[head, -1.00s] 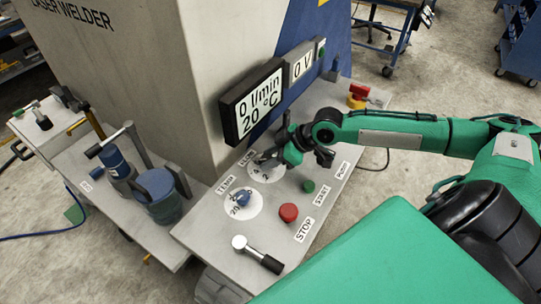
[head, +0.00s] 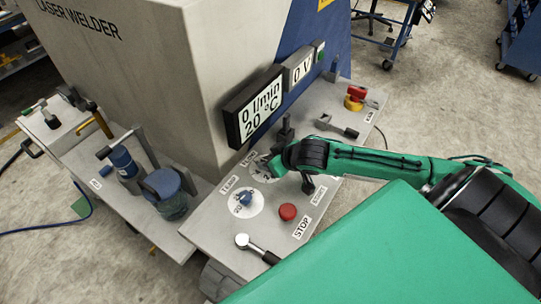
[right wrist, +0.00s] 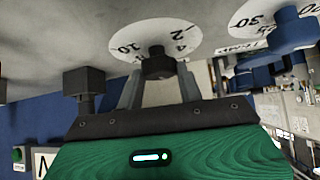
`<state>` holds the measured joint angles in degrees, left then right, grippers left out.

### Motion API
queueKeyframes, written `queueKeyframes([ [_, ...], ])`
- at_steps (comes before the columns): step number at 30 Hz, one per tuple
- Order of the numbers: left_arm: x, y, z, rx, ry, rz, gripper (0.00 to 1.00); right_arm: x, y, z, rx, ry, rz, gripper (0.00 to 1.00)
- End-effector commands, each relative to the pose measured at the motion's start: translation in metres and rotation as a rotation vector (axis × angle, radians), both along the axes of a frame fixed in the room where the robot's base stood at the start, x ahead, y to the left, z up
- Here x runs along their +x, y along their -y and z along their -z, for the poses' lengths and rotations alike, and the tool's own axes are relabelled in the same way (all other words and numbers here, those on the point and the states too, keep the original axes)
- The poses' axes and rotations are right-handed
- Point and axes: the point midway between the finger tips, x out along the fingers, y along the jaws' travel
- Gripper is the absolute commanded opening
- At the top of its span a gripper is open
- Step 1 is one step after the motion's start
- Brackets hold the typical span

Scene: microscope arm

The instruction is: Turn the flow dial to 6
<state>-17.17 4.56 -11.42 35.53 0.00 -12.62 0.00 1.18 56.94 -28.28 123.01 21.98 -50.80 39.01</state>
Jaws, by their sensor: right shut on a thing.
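The flow dial is a white numbered disc (right wrist: 130,42) with a dark knob (right wrist: 157,66), seen at the top of the right wrist view; 10, 2 and 4 are readable. In the head view its disc (head: 258,172) is partly hidden by my gripper. My right gripper (right wrist: 160,82) is shut on the dark knob, one finger on each side. It also shows in the head view (head: 274,167). The display (head: 254,106) reads 0 l/min and 20 °C. My left gripper is not in view.
The temperature dial with a blue knob (head: 244,198) sits beside the flow dial. A red STOP button (head: 288,212), a black-handled lever (head: 258,249) and another lever (head: 338,127) stand on the panel. A dark square-topped post (right wrist: 84,84) is close to my gripper.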

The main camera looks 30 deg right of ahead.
Motion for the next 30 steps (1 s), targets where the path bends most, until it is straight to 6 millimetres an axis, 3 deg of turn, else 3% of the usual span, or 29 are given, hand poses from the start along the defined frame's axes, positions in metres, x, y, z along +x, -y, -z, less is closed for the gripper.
queueKeyframes([
  [6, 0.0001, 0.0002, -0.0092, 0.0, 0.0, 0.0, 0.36, 0.0003, -0.0011, -0.0019, 0.002, 0.002, 0.074, 0.14],
  [23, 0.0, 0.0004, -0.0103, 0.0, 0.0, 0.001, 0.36, 0.0004, -0.0009, -0.0004, -0.001, 0.001, 0.099, 0.14],
  [24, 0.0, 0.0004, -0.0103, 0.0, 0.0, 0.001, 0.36, 0.0004, -0.0009, -0.0004, -0.001, 0.001, 0.099, 0.45],
  [26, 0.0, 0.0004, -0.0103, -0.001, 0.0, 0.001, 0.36, 0.0003, -0.0009, -0.0004, -0.001, 0.001, 0.099, 0.56],
  [30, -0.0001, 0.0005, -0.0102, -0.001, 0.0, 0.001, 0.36, 0.0001, -0.001, -0.0002, 0.0, 0.001, 0.098, 0.59],
])
